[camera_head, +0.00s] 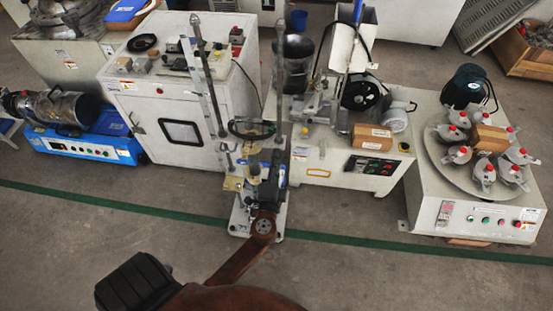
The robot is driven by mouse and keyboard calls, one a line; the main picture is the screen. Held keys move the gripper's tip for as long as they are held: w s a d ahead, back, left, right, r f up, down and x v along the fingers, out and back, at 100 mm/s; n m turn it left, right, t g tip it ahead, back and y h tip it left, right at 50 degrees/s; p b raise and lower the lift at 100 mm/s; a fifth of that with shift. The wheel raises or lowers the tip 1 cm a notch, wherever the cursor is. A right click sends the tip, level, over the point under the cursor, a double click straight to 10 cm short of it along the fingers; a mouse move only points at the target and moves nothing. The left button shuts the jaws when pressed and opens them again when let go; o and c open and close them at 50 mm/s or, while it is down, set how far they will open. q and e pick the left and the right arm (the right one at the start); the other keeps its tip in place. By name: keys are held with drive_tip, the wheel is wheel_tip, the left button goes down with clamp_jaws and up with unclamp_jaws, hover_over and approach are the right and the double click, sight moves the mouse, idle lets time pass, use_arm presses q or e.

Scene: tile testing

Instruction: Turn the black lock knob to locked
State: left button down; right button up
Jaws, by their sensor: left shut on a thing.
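A small upright test machine stands in the middle, with a white base (240,222), two tall posts and a black ring-shaped handwheel (252,129). My left arm reaches up to it from the bottom. My left gripper (262,183) is at the lower middle of this machine, between the posts and above the base. It is shut on a small part there, which appears to be the black lock knob. The fingers and the wrist hide the knob, so its turn position cannot be read. My right gripper is not in view.
A white cabinet (176,100) stands behind on the left and a blue-based machine (85,146) at far left. A grinding machine (345,165) and a round table with several red-capped pots (487,178) stand on the right. The grey floor in front, with a green line, is clear.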

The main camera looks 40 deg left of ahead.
use_arm(q)
drive_tip(key=shift+d, duration=0.2)
drive_tip(key=c, duration=2)
unclamp_jaws()
drive_tip(key=shift+w, duration=0.1)
drive_tip(key=o, duration=0.3)
drive_tip(key=shift+a, duration=0.15)
drive_tip(key=v, duration=1.2)
drive_tip(key=shift+a, duration=0.1)
